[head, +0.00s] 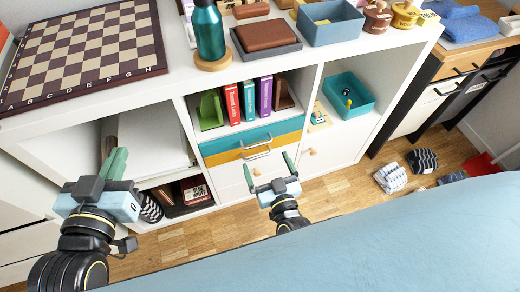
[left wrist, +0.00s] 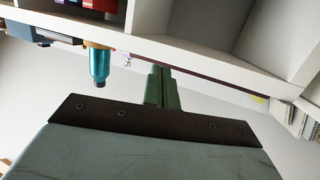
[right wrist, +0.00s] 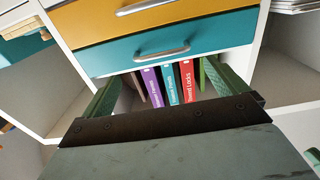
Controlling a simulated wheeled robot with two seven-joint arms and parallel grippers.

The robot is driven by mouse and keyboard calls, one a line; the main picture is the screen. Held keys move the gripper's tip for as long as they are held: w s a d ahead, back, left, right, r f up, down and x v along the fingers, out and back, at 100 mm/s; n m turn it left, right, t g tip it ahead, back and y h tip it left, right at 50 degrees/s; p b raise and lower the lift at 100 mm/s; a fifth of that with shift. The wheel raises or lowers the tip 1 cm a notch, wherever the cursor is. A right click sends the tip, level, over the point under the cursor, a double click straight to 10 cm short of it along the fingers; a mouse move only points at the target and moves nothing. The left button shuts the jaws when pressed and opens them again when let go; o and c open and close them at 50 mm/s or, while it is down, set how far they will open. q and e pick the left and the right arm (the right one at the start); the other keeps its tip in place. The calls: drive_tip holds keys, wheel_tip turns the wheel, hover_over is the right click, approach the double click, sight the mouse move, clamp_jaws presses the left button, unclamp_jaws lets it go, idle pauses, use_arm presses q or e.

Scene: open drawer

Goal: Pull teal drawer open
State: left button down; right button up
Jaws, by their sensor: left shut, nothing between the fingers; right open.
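The teal drawer (head: 222,145) is in the white shelf unit, directly above a yellow drawer (head: 225,157). Its front looks flush with the unit, and it has a silver bar handle. The teal drawer (right wrist: 215,36) and its handle (right wrist: 162,53) show large in the right wrist view, which is upside down. My right gripper (head: 269,169) is open and empty, in front of the drawers and apart from the handles. Its fingers (right wrist: 163,85) show wide apart. My left gripper (head: 114,162) is shut and empty, in front of the left part of the unit; its fingers meet in the left wrist view (left wrist: 162,88).
Books (head: 248,98) stand in the compartment above the teal drawer. A teal bin (head: 348,95) sits in the compartment to the right. A chessboard (head: 85,50), a bottle (head: 208,32) and boxes are on top. Rolled cloths (head: 391,177) lie on the wooden floor at right.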

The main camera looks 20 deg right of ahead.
use_arm(q)
wheel_tip(320, 180, up, 9)
drive_tip(key=d+t+h+b, duration=0.1)
drive_tip(key=t+h+b, duration=0.1)
drive_tip(key=t, duration=0.3)
drive_tip(key=shift+s+d+f+t, duration=0.2)
drive_tip(key=shift+s+t, duration=0.15)
drive_tip(key=shift+t, duration=0.05)
use_arm(e)
drive_tip(key=w, duration=0.6)
drive_tip(key=shift+w, duration=0.2)
drive_tip(key=shift+a, duration=0.1)
drive_tip(key=shift+c, duration=0.2)
